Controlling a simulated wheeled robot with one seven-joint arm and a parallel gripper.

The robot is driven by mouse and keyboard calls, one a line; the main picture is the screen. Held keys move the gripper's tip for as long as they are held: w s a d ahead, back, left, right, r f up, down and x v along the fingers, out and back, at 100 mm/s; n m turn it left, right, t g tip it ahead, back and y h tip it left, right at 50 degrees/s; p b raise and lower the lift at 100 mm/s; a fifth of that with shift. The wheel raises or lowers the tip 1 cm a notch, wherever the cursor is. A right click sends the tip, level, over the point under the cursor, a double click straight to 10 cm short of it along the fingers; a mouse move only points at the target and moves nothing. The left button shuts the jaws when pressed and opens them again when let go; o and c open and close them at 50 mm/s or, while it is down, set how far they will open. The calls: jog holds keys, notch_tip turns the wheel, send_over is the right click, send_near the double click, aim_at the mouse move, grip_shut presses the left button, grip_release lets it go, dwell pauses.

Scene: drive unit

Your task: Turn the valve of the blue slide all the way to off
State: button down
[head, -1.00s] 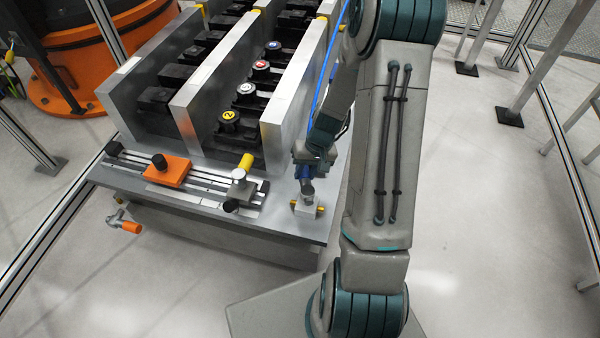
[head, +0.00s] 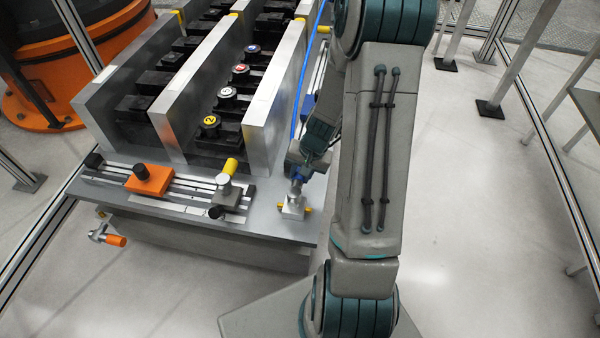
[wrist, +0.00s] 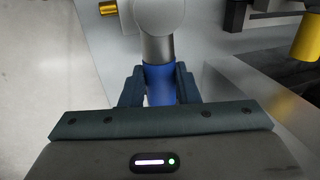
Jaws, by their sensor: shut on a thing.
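The valve (head: 293,207) is a pale block with brass-coloured ends at the front right corner of the bench plate. Its grey stem and blue handle (wrist: 158,82) show in the wrist view, with the valve body (wrist: 160,14) at the top. My gripper (wrist: 158,90) is shut on the blue handle, one finger on each side. In the head view my gripper (head: 299,168) is just behind the valve, and the handle is mostly hidden there. A blue piece (head: 308,104) shows by the rail farther back, partly behind my arm.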

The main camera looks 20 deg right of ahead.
jog(key=shift+d, duration=0.1)
jog(key=c, duration=1.1)
grip_release()
jog(key=p+v, duration=0.4)
jog(key=v, duration=0.9)
jog(key=shift+r, duration=0.35)
jog(key=shift+s+d, duration=0.1)
dwell(0.9)
